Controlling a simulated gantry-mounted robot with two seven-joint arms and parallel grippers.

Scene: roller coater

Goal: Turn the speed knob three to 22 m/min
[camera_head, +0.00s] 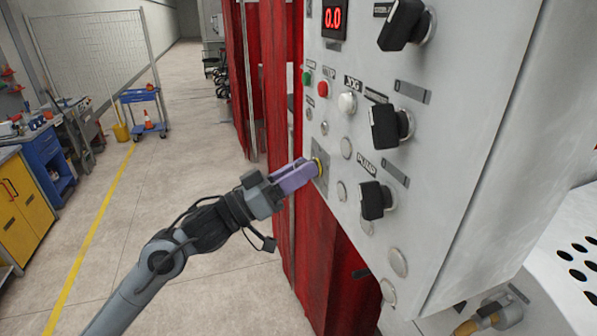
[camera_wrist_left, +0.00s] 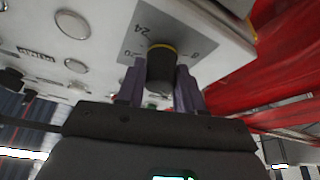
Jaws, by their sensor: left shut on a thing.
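The speed knob (camera_wrist_left: 161,68) is dark with a yellow ring and sits on a grey scale plate (camera_wrist_left: 137,36) marked 24 on one side. My left gripper (camera_head: 314,168), with purple fingers, is shut on the knob from the left. In the left wrist view my left gripper (camera_wrist_left: 160,88) has one finger on each side of the knob. The knob's exact setting cannot be read. My right gripper is not in view.
The cabinet panel (camera_head: 455,120) carries several black rotary switches, including one (camera_head: 376,200) right of the knob, and round buttons. A red display (camera_head: 333,17) reads 0.0. Red curtains (camera_head: 278,80) hang behind.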

